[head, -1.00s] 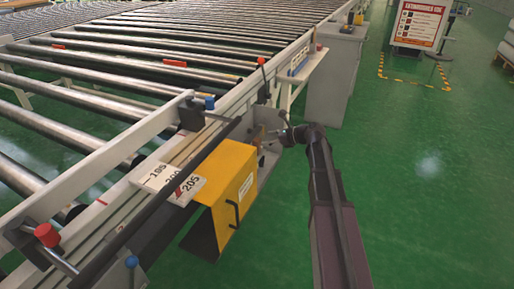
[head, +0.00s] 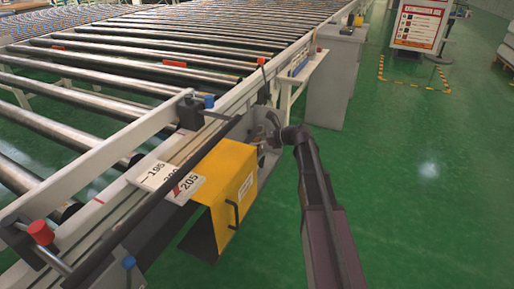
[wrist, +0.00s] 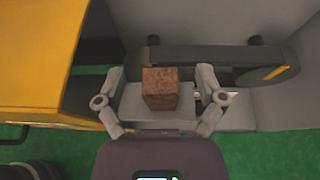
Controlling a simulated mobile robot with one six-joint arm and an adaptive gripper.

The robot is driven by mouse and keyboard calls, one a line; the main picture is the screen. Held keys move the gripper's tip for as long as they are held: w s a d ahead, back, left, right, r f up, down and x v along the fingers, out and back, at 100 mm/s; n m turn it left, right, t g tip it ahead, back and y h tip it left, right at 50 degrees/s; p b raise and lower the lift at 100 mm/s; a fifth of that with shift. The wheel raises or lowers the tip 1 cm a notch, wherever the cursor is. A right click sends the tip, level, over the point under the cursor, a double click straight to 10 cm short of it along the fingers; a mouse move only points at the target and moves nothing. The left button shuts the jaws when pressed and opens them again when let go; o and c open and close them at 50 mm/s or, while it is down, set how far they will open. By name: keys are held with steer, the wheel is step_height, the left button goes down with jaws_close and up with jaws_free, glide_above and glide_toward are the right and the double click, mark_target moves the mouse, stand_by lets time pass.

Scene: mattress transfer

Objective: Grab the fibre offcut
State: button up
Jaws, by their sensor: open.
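The fibre offcut is a small brown block (wrist: 160,88) in the middle of the wrist view. It rests on a grey surface (wrist: 130,98) beside the yellow cover. My gripper (wrist: 160,78) is open, with one finger on each side of the block and visible gaps between them and it. In the head view, my gripper (head: 268,138) is at the end of my arm, just past the yellow cover at the side of the conveyor. The block cannot be made out clearly there.
The yellow cover (head: 228,182) with a black handle stands close to my gripper; it also fills the left of the wrist view (wrist: 35,55). A dark bar (wrist: 210,60) lies just beyond the block. Conveyor rollers (head: 90,88) spread to the left. Green floor (head: 420,200) is clear at right.

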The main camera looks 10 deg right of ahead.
steer(key=c, duration=0.9)
steer(key=shift+c, duration=0.2)
steer(key=shift+r, duration=0.25)
